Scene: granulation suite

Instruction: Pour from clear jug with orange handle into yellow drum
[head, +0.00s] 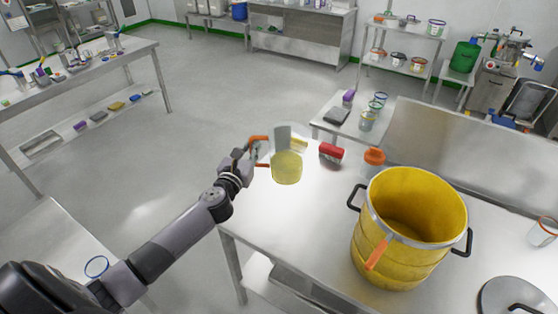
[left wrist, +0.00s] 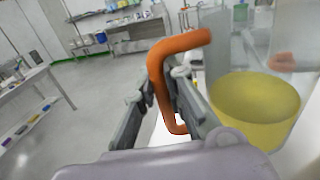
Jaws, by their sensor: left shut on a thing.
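The clear jug (head: 287,165) with yellowish contents is left of the drum in the head view, near the table's left end. My left gripper (head: 250,158) is shut on its orange handle; in the left wrist view the handle (left wrist: 182,44) stands between the fingers (left wrist: 158,105). The jug's yellow contents (left wrist: 255,108) also show there, with a roughly level surface, and the jug looks about upright. The yellow drum (head: 384,250) stands open on the table, with a metal rim, black side handles and an orange strip on its front. My right gripper is not in view.
On the steel table (head: 262,215) are a red item (head: 331,152), an orange-capped container (head: 373,162) behind the drum and a round metal lid (head: 512,296) at right. A smaller table with a dark tray (head: 337,116) and jars adjoins behind. Open floor (head: 215,85) lies at left.

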